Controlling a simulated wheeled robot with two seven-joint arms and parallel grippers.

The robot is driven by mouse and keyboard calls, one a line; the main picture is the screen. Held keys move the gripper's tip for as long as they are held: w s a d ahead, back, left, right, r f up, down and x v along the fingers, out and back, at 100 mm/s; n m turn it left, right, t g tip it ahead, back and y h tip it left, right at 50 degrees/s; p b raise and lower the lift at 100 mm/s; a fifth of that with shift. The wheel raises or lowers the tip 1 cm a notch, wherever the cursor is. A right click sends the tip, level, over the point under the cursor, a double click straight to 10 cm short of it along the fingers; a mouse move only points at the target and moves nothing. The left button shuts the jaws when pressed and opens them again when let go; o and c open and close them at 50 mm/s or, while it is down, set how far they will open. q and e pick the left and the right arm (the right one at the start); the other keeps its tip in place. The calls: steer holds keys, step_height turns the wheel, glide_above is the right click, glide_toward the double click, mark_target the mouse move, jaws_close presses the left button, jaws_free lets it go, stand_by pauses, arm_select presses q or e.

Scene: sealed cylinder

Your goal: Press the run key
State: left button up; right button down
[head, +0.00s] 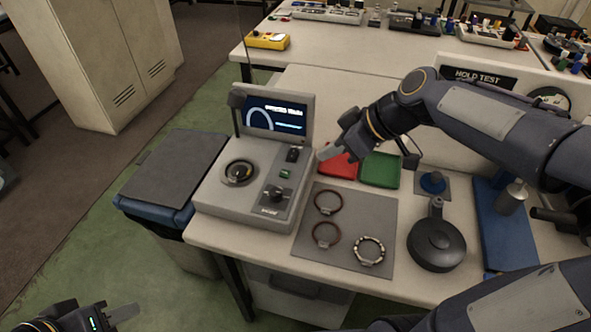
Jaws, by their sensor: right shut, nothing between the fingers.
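The grey bench machine (235,200) stands at the left end of the white table, with a lit screen (275,115) at its back. Its right side carries a small green key (285,174), a black knob (276,193) below it and a black switch (292,154) above it. I cannot read which one is marked run. My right gripper (328,152) is shut and empty, just right of the machine and near the black switch, apart from the keys in the picture. My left gripper (125,312) is low at the bottom left, away from the machine; its jaw opening is unclear.
A grey mat (348,255) holds several ring-shaped pieces. Red (338,166) and green (380,170) trays lie behind it. A round black pot (436,244) and a blue stand (503,235) are to the right. A lidded blue bin (170,178) stands left of the table.

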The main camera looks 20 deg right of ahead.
steer(key=w+f+n, duration=0.1)
steer(key=w+n, duration=0.1)
steer(key=w, duration=0.3)
steer(key=shift+w+d+f+n+y+b, duration=0.2)
steer(key=shift+w+d+n+y+b, duration=0.1)
steer(key=shift+w+d+n+y, duration=0.1)
glide_above(281, 172)
steer(key=s+d, duration=0.2)
steer(key=f, duration=0.7)
steer(key=shift+w+d+p, duration=0.1)
steer(key=shift+d+p, duration=0.1)
steer(key=shift+p, duration=0.15)
steer(key=shift+w+f, duration=0.1)
steer(key=shift+f, duration=2)
